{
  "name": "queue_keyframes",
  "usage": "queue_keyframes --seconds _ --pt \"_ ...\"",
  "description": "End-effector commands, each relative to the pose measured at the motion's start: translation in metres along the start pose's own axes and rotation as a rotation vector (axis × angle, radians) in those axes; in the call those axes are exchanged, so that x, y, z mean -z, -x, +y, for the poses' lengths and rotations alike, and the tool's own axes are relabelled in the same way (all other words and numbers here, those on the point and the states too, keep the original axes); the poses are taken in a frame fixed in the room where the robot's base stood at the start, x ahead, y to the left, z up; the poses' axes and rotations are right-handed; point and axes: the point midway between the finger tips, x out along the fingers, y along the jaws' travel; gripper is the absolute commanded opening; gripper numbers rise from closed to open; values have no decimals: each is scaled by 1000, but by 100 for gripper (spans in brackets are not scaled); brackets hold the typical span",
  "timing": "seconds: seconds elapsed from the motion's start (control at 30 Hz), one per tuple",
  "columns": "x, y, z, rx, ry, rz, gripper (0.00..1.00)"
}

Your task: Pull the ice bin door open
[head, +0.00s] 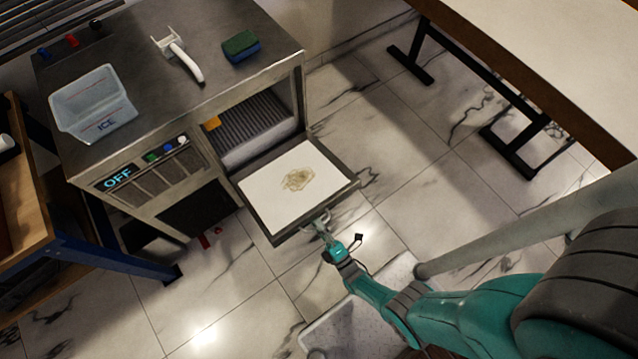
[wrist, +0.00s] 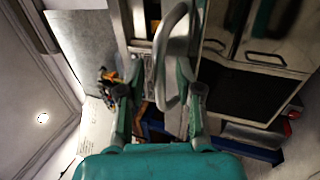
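The ice bin door (head: 262,222) is swung down and out from the front of the steel machine, lying roughly level. Its inner face is a white panel (head: 325,172) with a brown stain. My gripper (head: 321,228) is at the door's front edge, by the handle. In the wrist view the grey loop handle (wrist: 163,55) reaches between the two fingers of my gripper (wrist: 160,78). The fingers stand apart, with a gap beside the left one; the right one is close to the handle. Whether it touches is unclear.
The steel machine (head: 185,95) has an "OFF" display (head: 118,179) and an open bin cavity (head: 255,135). On top are an ICE tub (head: 92,105), a white-handled scoop (head: 185,60) and a green-blue sponge (head: 241,46). Tables flank it; the marble floor (head: 420,190) on the right is clear.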

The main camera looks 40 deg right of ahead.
Motion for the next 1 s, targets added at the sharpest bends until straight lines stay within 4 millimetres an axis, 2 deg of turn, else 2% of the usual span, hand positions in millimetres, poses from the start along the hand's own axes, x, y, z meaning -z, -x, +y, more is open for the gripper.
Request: queue_keyframes --seconds 0.43,0.73,1.0 --pt "0 31 -1 3 0 0 36" --pt "0 62 11 2 0 0 36" --pt "1 99 24 2 -1 3 36"
